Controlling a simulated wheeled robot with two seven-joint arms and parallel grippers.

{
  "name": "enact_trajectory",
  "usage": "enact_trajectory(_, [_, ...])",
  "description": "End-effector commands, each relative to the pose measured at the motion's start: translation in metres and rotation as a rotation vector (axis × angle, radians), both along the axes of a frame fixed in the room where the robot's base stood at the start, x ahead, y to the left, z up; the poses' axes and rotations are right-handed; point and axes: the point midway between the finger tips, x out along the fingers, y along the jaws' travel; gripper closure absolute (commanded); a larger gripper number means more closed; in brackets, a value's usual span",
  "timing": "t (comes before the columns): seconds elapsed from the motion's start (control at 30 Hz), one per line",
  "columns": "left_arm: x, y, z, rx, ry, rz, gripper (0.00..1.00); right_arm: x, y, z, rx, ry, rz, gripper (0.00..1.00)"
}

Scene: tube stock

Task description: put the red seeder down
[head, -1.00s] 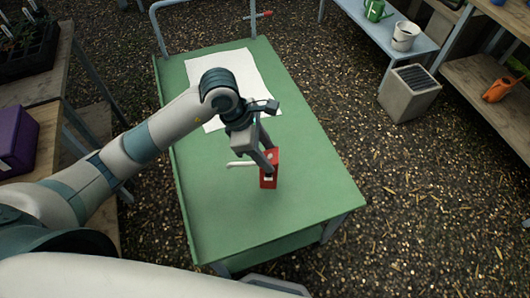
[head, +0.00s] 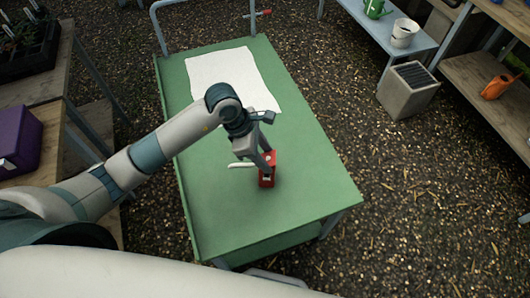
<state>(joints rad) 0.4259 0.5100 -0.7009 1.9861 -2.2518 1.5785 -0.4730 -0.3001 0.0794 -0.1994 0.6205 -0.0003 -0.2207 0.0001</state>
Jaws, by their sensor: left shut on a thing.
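I cannot tell whether the seeder's underside touches the cart top. A thin white bar (head: 241,165) shows just left of the seeder; I cannot tell whether it belongs to it. My right gripper is not in view.
A white sheet (head: 230,68) lies on the far part of the cart top. The near part is bare. A purple box (head: 15,140) is on the bench at left. A grey bin (head: 408,92) stands on the ground at right.

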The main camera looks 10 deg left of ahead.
Motion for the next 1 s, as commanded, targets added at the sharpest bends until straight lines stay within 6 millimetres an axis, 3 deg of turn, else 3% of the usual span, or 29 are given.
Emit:
enact_trajectory(0.37, [0.0008,-0.0003,-0.0035,-0.002,-0.003,0.0,1.0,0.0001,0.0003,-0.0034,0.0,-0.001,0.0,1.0])
enact_trajectory(0.4, [0.0004,-0.0003,-0.004,-0.001,-0.001,-0.001,0.54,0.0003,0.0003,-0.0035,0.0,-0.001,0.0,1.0])
enact_trajectory(0.47, [0.0003,-0.0003,-0.003,-0.001,-0.001,-0.001,0.4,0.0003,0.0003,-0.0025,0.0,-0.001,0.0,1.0])
enact_trajectory(1.0, [0.0006,0.0023,0.0045,0.0,-0.003,0.0,0.38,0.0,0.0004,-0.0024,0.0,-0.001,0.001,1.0])
